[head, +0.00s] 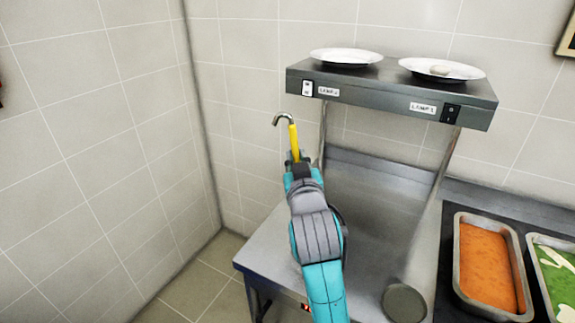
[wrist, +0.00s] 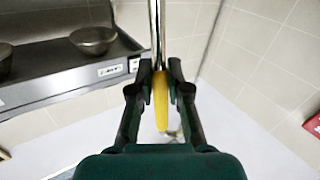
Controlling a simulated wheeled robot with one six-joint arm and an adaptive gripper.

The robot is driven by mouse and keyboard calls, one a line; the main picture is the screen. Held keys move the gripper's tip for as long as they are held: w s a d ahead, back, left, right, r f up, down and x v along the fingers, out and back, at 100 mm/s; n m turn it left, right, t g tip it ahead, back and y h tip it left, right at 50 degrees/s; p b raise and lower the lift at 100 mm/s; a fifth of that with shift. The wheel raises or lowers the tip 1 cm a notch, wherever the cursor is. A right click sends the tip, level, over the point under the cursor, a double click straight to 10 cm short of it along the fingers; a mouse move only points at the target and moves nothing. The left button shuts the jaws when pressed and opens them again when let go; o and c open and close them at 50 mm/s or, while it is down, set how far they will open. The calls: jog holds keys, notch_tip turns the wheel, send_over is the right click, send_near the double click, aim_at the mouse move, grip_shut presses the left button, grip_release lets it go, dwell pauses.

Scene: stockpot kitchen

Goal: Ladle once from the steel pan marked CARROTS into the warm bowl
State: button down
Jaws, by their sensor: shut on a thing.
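My gripper (head: 297,168) is shut on the yellow handle (head: 294,138) of a ladle, held in front of the tiled wall, left of the lamp shelf. The handle's steel hook end (head: 283,118) points up in the head view. In the wrist view my gripper (wrist: 160,72) grips the yellow handle (wrist: 161,100), and a steel shaft (wrist: 157,30) runs out of the top edge. The ladle's cup is not visible. A steel pan (head: 459,268) of orange food stands at right; no CARROTS mark is legible. No bowl is clearly recognisable as the warm bowl.
A grey round thing (head: 404,303) is in front; a pan of green food (head: 540,280) is far right.

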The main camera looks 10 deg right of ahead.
jog(key=shift+d+r+m, duration=0.75)
jog(key=shift+d+m, duration=2.15)
jog(key=shift+d, duration=1.3)
jog(key=d+f+m, duration=1)
jog(key=d+m, duration=0.2)
jog(key=d, duration=0.3)
jog(key=shift+s+f, duration=0.35)
jog(key=shift+s, duration=0.05)
jog(key=shift+d+f, duration=0.1)
notch_tip(320, 180, down, 8)
jog(key=d+m, duration=0.2)
jog(key=m, duration=0.4)
jog(key=shift+f, duration=0.25)
jog(key=shift+r, duration=0.1)
